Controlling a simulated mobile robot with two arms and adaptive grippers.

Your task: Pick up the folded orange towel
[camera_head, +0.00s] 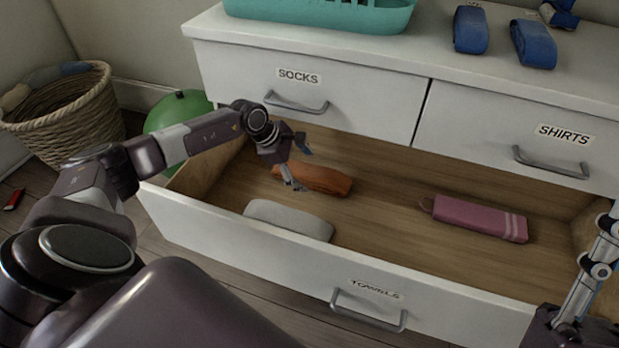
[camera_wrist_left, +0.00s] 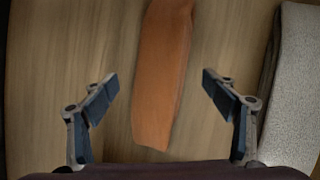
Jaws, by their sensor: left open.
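The folded orange towel (camera_head: 318,178) lies in the open towels drawer, near its left end. My left gripper (camera_head: 292,167) is over the drawer, just beside the towel's left end, and hides a little of it. In the left wrist view the gripper (camera_wrist_left: 161,97) is open and empty, with the orange towel (camera_wrist_left: 163,75) between the lines of its two fingers. Both fingers look apart from the towel. Part of my right gripper (camera_head: 597,262) shows at the right edge of the head view; its fingertips are not clear.
A grey-white towel (camera_head: 290,220) lies near the drawer's front wall (camera_head: 240,237), and a pink towel (camera_head: 478,218) lies further right. The closed socks drawer (camera_head: 330,92) and shirts drawer (camera_head: 540,145) are above. Bare drawer floor (camera_head: 385,215) lies between the towels.

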